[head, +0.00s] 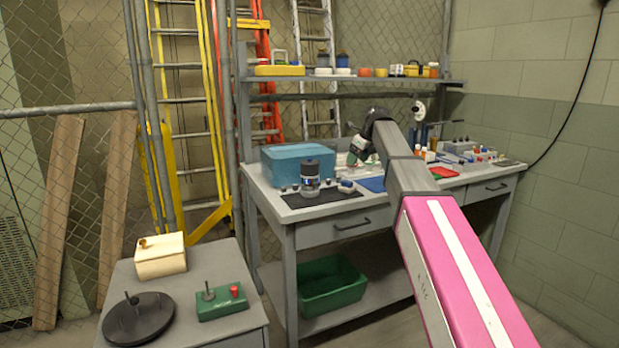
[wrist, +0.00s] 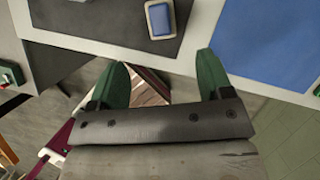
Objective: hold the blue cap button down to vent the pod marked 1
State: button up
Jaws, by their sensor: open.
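A small white block with a blue top (head: 346,187) sits on the dark mat (head: 310,200) near the bench's front edge. The block also shows in the wrist view (wrist: 159,18), at the top, beyond my fingertips. A clear cylinder with a dark top and a blue band (head: 310,180) stands left of it, with several small dark-topped pieces around its foot. I cannot read a 1 on anything. My gripper (wrist: 163,78) has two green fingers, wide apart with nothing between them.
A teal box (head: 297,163) stands behind the cylinder. A blue mat (head: 371,184) lies right of the block, with a red tray (head: 444,172) and crowded small parts farther right. A green bin (head: 329,288) is below. A side cabinet (head: 240,318) stands at front left.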

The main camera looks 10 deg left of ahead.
grip_shut()
dwell(1.7)
